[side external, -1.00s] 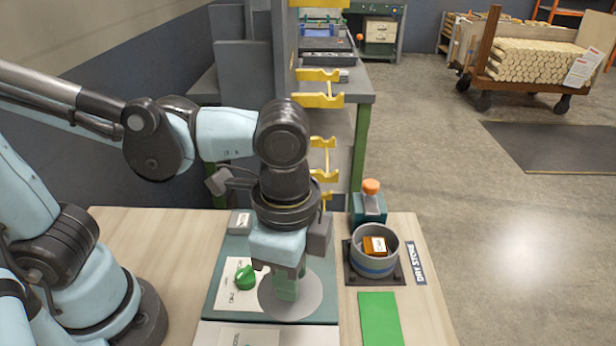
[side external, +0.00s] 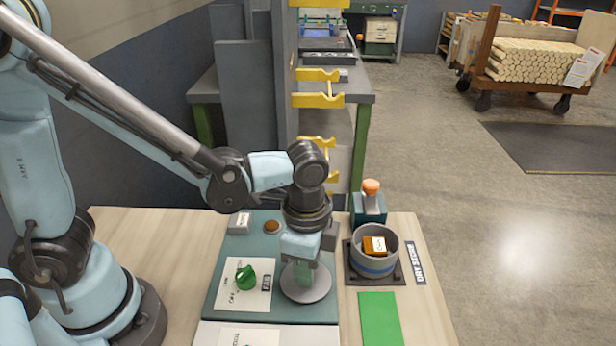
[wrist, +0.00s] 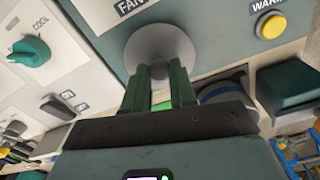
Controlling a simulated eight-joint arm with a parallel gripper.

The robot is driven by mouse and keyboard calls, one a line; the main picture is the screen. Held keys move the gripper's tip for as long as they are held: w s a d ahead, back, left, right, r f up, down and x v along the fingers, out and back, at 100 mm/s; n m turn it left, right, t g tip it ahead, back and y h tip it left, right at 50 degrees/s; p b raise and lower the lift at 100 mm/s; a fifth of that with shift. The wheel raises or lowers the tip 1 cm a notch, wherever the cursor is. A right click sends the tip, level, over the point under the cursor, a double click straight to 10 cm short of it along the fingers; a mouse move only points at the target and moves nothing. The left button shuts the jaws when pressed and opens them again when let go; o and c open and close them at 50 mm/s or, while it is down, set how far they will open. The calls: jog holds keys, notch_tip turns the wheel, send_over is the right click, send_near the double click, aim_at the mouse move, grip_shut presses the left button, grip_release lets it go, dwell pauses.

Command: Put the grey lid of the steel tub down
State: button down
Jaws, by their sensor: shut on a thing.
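The grey lid (side external: 318,288) is a round flat disc, held level over the right part of the teal panel (side external: 225,300). My gripper (side external: 302,274) points down with its green fingers shut on the lid's middle; the grip itself is partly hidden. In the wrist view the lid (wrist: 160,42) lies beyond the shut fingers (wrist: 160,78). I cannot tell whether the lid touches the panel. The steel tub (side external: 374,264), with a blue band, stands open to the right on a dark square base, with an orange-brown block (side external: 375,245) inside.
A green knob (side external: 246,277) on a white plate is left of the lid. A green flat pad (side external: 380,318) lies in front of the tub. A teal box with an orange knob (side external: 371,188) stands behind the tub. Bare wood (side external: 160,240) is free at the left.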

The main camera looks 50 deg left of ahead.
jog(key=shift+f, duration=0.2)
jog(key=c, duration=0.9)
grip_release()
notch_tip(320, 180, up, 12)
jog(key=shift+w+a+f+n+t, duration=0.1)
jog(key=shift+a+f+n+t, duration=0.1)
jog(key=shift+a+n+t, duration=1.5)
jog(key=shift+w+a+f+n+t, duration=0.2)
jog(key=shift+a+n+t, duration=0.5)
jog(key=shift+a+n, duration=2)
jog(key=shift+w+a+f+n+t, duration=0.1)
jog(key=shift+a+f+n+t, duration=0.15)
jog(key=shift+a+n+t, duration=1.8)
jog(key=shift+s+a+m+g, duration=0.1)
jog(key=shift+a+m+g, duration=0.35)
jog(key=shift+a+g, duration=0.3)
